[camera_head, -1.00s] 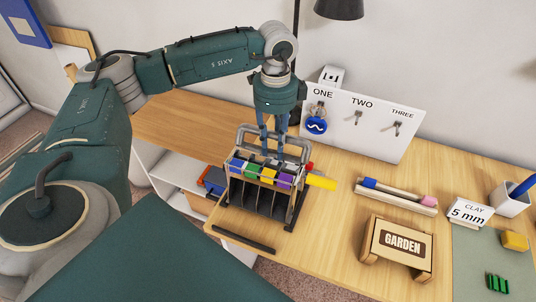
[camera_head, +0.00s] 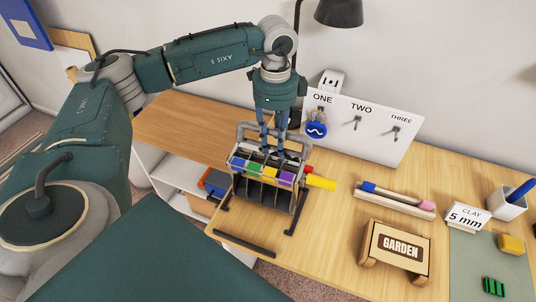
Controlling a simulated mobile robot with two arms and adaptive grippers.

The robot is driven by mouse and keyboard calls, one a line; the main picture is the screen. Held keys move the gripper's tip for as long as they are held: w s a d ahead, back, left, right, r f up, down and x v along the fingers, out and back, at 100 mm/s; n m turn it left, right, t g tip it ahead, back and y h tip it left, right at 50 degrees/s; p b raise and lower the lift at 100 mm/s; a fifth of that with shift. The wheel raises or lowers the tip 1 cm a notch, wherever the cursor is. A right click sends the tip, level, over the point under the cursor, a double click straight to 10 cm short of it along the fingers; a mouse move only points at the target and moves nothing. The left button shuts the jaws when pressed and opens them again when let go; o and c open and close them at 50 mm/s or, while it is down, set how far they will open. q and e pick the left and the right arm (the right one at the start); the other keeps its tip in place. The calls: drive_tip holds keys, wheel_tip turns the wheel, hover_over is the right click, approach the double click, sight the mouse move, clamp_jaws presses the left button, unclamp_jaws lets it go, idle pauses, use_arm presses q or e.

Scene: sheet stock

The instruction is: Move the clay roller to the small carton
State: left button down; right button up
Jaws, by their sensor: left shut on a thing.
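My left gripper (camera_head: 270,150) points down, with its fingers at the grey-handled rack (camera_head: 295,192), and is shut. It seems to hold the rack's upper part; the exact contact is hard to see. The rack has blue, green, yellow and purple tabs along its top. I cannot tell for sure which thing is the clay roller: a bar with blue and pink ends (camera_head: 397,196) lies on a wooden holder, and a yellow rod (camera_head: 321,183) sticks out beside the rack. A small brown box lettered GARDEN (camera_head: 397,249) stands at the front right. My right gripper is out of view.
A CLAY 5 mm sign (camera_head: 467,215), a pen cup (camera_head: 508,205) and a green mat (camera_head: 462,262) with yellow and green pieces are at right. A dark bar (camera_head: 244,243) lies near the front edge.

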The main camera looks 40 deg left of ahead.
use_arm(q)
drive_tip(key=shift+w+r+p, duration=0.1)
drive_tip(key=shift+r+p, duration=1.15)
drive_tip(key=shift+r, duration=1.1)
